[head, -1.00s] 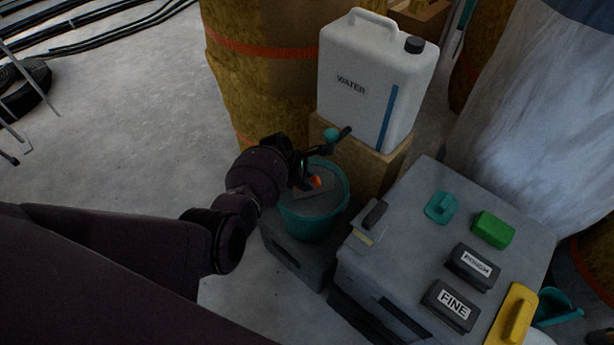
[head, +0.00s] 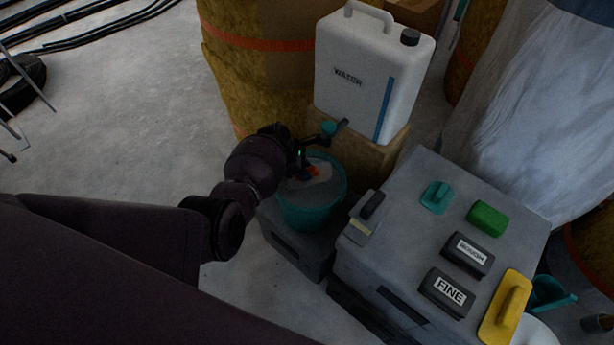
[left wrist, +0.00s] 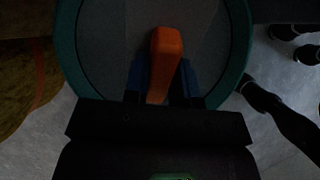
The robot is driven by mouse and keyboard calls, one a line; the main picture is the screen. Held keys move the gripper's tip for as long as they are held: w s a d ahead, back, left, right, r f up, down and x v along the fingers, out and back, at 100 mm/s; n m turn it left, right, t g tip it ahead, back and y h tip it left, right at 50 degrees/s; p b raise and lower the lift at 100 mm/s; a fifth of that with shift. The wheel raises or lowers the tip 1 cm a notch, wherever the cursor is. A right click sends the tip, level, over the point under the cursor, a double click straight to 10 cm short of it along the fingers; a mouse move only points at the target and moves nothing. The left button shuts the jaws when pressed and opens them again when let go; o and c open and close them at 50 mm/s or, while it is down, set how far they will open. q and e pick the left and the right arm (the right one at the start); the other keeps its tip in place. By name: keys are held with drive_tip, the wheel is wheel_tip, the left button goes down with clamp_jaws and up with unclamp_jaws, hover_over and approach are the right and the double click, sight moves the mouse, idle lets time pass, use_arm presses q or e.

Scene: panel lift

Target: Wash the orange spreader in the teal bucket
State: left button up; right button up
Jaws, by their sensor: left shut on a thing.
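The orange spreader (head: 314,171) is at the mouth of the teal bucket (head: 311,216). Only a small orange part shows in the head view, beside a pale patch. In the left wrist view the orange handle (left wrist: 165,62) stands out between my fingers over the bucket's grey inside, within the teal rim (left wrist: 240,60). My left gripper (head: 304,168) is shut on the spreader over the bucket. The spreader's lower part is hidden or too dark to tell. My right gripper is not in view.
A white water can (head: 370,75) with a tap stands on a box behind the bucket. A grey case (head: 405,220) at right bears a teal tool (head: 437,196), a green block (head: 487,218), dark labelled blocks and a yellow float (head: 505,308).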

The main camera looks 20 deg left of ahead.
use_arm(q)
drive_tip(key=shift+f, duration=0.1)
drive_tip(key=shift+f, duration=0.45)
drive_tip(key=shift+r, duration=0.7)
drive_tip(key=shift+f, duration=0.15)
